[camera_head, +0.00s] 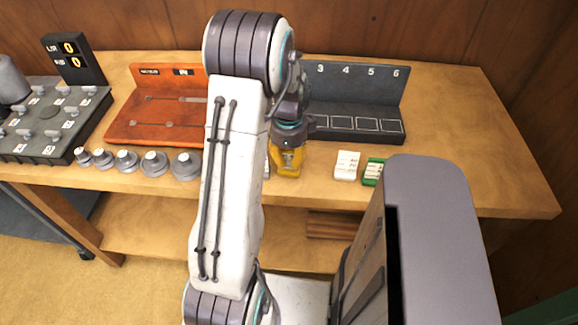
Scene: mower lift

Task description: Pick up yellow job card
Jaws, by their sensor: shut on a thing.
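The yellow job card (286,165) is at the front part of the wooden bench, just right of my white arm. My gripper (289,146) is over it from above and is shut on it. The fingers cover part of the card, and I cannot tell whether its lower edge still touches the bench top.
A white card (347,165) and a green-edged card (372,172) lie to the right. A dark numbered rack (360,90) stands behind. A red-brown board (150,115), several grey weights (154,164) and a dark knobbed panel (48,120) are left. The bench's right end is clear.

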